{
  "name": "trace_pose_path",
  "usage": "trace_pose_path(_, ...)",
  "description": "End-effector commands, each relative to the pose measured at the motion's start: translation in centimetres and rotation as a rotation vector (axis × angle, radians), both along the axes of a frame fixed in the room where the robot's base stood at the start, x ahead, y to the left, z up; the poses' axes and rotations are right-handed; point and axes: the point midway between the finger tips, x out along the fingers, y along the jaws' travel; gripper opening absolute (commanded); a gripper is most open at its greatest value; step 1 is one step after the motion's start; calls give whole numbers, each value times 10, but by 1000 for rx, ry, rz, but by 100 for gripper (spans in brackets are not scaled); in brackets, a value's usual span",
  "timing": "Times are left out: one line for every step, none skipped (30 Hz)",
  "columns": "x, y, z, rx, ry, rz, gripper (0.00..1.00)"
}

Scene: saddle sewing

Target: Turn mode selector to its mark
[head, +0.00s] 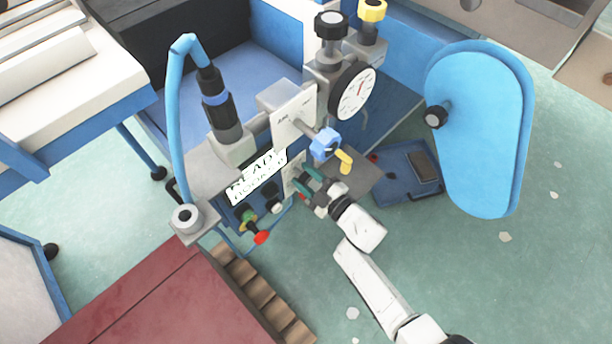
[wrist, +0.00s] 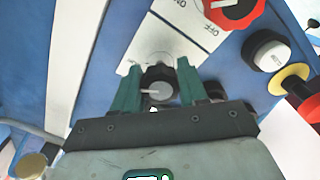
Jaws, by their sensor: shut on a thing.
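The mode selector looks to be the small dark knob (wrist: 158,91) with a white pointer line, seen in the wrist view on a white plate (wrist: 160,45). Its pointer lies towards the left in that view. My gripper (wrist: 160,72) has its two green fingers on either side of the knob and is shut on it. In the head view my gripper (head: 304,182) reaches the machine's front panel, beside a pale plate (head: 292,170); the knob is hidden there. I cannot make out its mark.
A red knob (wrist: 235,10) with ON and OFF labels, a white button (wrist: 268,54) and a red-and-yellow button (wrist: 292,80) sit close by on the panel. In the head view a blue knob (head: 325,145) and a yellow lever (head: 345,161) stand just above my gripper.

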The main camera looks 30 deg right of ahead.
Motion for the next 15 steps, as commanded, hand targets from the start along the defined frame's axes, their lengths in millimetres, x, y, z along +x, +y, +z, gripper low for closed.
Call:
trace_pose_path(0,-5,-3,1,8,-13,12)
trace_pose_path(0,-5,-3,0,8,-13,12)
trace_pose_path(0,-5,-3,0,8,-13,12)
trace_pose_path(0,-5,-3,-1,8,-13,12)
trace_pose_path(0,-5,-3,-1,8,-13,12)
trace_pose_path(0,-5,-3,-1,8,-13,43)
trace_pose_path(0,-5,-3,-1,8,-13,46)
trace_pose_path(0,-5,-3,0,8,-13,49)
trace_pose_path(0,-5,-3,-1,7,-12,53)
trace_pose_path(0,-4,-2,-1,7,-11,56)
trace_pose_path(0,-4,-2,-1,6,-10,59)
trace_pose_path(0,-3,-2,-2,6,-8,62)
trace_pose_path(0,-3,-2,-2,5,-8,65)
trace_pose_path(0,-3,-2,-1,4,-7,67)
trace_pose_path(0,-3,-2,-1,4,-7,67)
